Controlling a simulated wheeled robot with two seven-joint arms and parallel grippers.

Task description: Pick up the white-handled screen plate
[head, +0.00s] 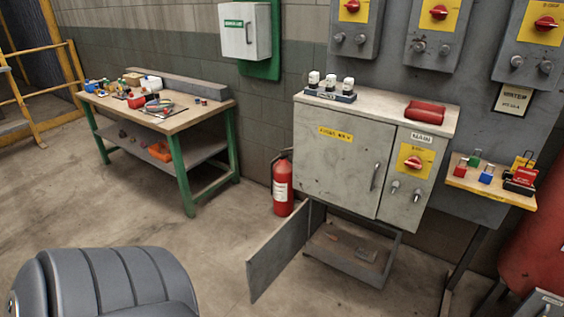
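I cannot make out a white-handled screen plate for certain in the head view. Three white-topped pieces stand in a dark rack (330,95) on top of the grey cabinet (345,160). Below the cabinet, a low compartment (352,262) has its door (280,255) swung open to the left. A few small flat items (364,253) lie inside it, too small to identify. The workbench (190,119) at the left holds many small tools and parts, also too small to tell apart. Neither of my grippers is in view.
A red extinguisher (282,187) stands between workbench and cabinet. A red case (425,113) lies on the cabinet top. A small wooden shelf (470,183) at the right holds coloured padlocks. The open low door juts into the floor space. The floor before the workbench is clear.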

